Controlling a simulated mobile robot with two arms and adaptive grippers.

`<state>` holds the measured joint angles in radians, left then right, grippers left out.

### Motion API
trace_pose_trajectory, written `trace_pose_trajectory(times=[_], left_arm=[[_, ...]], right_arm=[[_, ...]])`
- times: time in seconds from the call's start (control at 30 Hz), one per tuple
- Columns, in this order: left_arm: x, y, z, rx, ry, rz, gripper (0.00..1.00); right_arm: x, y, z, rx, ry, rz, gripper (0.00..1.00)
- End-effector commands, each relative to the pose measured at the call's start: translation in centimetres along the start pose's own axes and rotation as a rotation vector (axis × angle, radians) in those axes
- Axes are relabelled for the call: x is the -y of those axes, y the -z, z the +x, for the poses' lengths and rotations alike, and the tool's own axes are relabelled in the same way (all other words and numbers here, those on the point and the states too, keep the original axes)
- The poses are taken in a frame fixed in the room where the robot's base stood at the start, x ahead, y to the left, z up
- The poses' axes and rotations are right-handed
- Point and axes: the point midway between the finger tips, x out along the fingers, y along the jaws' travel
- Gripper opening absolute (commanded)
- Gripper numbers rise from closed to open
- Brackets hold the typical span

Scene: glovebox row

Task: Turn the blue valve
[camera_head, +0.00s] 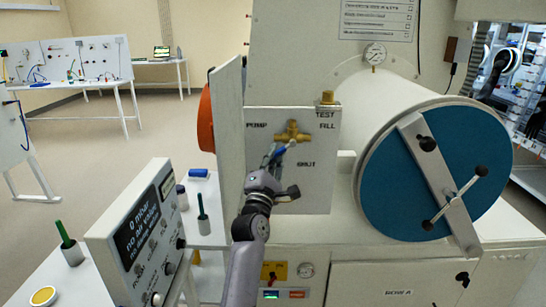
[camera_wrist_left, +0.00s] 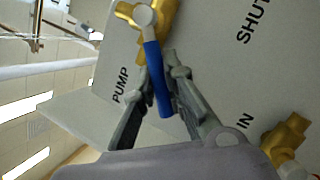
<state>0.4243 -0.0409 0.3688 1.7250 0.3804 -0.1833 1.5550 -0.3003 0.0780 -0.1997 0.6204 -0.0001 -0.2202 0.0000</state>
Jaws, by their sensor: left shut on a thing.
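The blue valve has a brass body (camera_head: 292,131) on a pale panel marked PUMP, SHUT and TEST FILL. Its blue lever (camera_head: 279,151) slants down and to the left from the body. My left gripper (camera_head: 270,164) reaches up to the lever from below. In the left wrist view the blue lever (camera_wrist_left: 158,80) lies between the two fingers of my left gripper (camera_wrist_left: 163,78), which is shut on it. The lever's tip shows below the fingertips there, and the word PUMP is beside it. My right gripper is not in view.
A round blue door (camera_head: 400,165) with a crossbar and handle stands to the right of the panel. A upright pale plate (camera_head: 229,150) flanks the panel on the left. A display box (camera_head: 140,232) reading 0 mbar stands at the front left. A second brass fitting (camera_wrist_left: 285,140) shows in the wrist view.

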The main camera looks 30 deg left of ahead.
Motion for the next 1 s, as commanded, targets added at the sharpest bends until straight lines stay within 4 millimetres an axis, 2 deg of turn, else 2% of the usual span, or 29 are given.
trace_pose_trajectory(times=[0.4, 0.43, 0.73, 1.0], left_arm=[[0.00, -0.02, 0.01, -0.002, -0.005, -0.009, 0.00], [0.00, -0.02, 0.01, -0.001, -0.005, -0.009, 0.12], [0.01, -0.02, 0.01, -0.001, -0.004, -0.008, 0.32], [0.03, -0.01, -0.02, -0.001, -0.003, -0.008, 0.32]], right_arm=[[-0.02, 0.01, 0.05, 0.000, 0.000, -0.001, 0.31], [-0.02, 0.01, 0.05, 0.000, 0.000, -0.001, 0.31], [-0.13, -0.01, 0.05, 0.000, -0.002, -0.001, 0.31], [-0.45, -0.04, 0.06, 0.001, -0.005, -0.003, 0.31]])
